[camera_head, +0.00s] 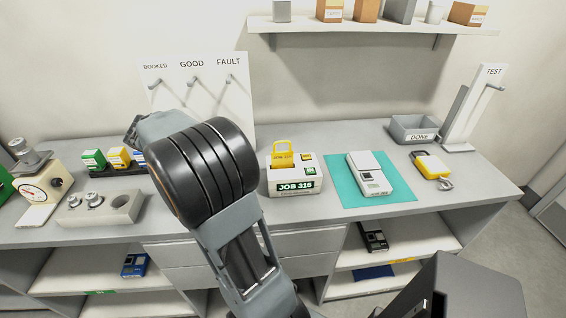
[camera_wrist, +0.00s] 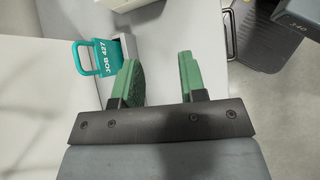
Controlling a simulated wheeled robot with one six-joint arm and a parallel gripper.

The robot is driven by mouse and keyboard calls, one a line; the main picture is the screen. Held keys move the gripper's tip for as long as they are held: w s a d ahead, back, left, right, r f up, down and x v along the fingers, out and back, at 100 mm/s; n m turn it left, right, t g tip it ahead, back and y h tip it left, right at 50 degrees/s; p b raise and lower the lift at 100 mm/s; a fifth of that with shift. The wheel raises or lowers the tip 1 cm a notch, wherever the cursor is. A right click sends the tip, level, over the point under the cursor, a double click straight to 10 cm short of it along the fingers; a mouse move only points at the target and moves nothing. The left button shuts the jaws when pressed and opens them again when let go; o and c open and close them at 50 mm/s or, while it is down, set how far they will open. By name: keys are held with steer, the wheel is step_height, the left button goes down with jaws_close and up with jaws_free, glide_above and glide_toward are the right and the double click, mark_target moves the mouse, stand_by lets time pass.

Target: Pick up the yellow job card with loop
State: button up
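The yellow job card with loop (camera_head: 282,154) stands upright in the white box labelled JOB 315 (camera_head: 294,175), in the middle of the bench in the head view. Its loop points up. The card does not show in the wrist view. My gripper (camera_wrist: 159,60) is open in the wrist view, with two green fingers apart and nothing between them. In the head view my arm hides the gripper. A teal card with a loop (camera_wrist: 92,57), with upside-down lettering, is left of the fingers in the wrist view, apart from them.
A white device on a teal mat (camera_head: 350,190) and a yellow object with a grey ring (camera_head: 432,166) lie right of the box. A grey DONE tray (camera_head: 398,136) is behind.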

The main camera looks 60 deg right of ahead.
steer(key=d+n+g+h, duration=0.1)
steer(key=d+g, duration=0.4)
steer(key=d, duration=0.4)
glide_toward(276, 157)
steer(key=x, duration=0.4)
steer(key=shift+p+x, duration=0.8)
steer(key=shift+x, duration=2.2)
steer(key=shift+w+d, duration=0.1)
steer(key=shift+d, duration=0.05)
steer(key=shift+c, duration=0.4)
jaws_close()
